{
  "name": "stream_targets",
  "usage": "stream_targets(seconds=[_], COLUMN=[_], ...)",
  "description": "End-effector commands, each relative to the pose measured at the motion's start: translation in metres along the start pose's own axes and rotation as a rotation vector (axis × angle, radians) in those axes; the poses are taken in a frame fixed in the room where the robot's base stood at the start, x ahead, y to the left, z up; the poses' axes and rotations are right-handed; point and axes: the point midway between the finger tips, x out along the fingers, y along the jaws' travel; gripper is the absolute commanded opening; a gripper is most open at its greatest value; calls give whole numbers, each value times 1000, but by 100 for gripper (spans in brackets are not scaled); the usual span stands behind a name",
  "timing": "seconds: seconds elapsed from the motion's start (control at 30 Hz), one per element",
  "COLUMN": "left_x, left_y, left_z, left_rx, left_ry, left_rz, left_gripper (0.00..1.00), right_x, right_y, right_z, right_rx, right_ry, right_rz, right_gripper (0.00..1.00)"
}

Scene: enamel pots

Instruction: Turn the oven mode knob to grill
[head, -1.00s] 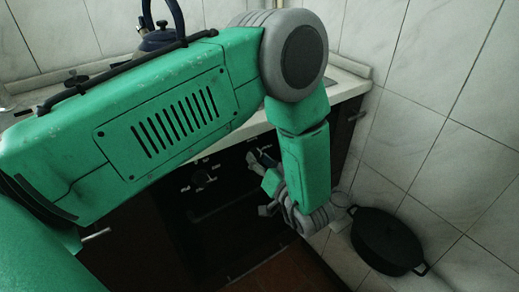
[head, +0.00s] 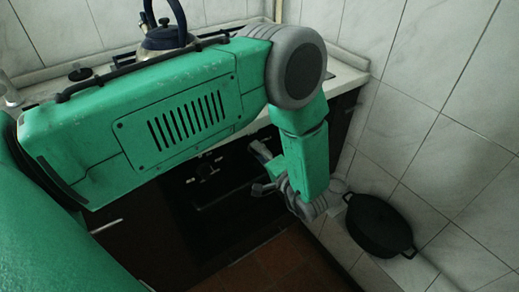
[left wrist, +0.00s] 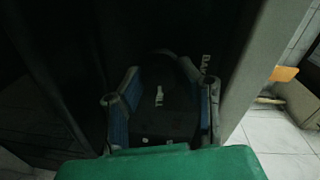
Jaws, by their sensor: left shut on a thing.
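The oven front (head: 222,190) is dark and stands below the pale worktop. In the left wrist view, a dark knob (left wrist: 160,112) with a white pointer mark sits between the fingers of my left gripper (left wrist: 163,112). The blue-padded fingers press on its two sides. In the head view, my left gripper (head: 262,170) is at the right part of the oven front, and the knob there is mostly hidden. Another round knob (head: 205,170) shows to its left. The mode labels are too dark to read. My right gripper is not in view.
A dark kettle (head: 165,36) stands on the hob behind my left arm. A black pot (head: 378,226) stands at the right by the tiled wall (head: 440,130). The brown floor (head: 282,262) below the oven is clear.

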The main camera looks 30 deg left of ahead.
Motion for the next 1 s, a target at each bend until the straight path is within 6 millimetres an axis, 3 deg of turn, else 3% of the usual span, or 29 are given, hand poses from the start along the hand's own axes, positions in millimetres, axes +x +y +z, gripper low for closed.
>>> stream_targets(seconds=[0.3,0.8,0.83,0.87,1.0], left_x=[-1,-1,-1,-1,-1], left_y=[1,2,2,2,1], left_z=[-4,-4,-4,-4,-2], left_rx=[94,109,109,109,110], left_ry=[1,0,0,-1,-3], left_rz=[4,5,6,5,3], left_gripper=[1,1,40,50,50], right_x=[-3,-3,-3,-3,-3], right_y=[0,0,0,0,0], right_z=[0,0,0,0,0], right_rx=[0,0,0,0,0], right_ry=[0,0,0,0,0], right_rz=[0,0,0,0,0], right_gripper=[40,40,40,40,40])
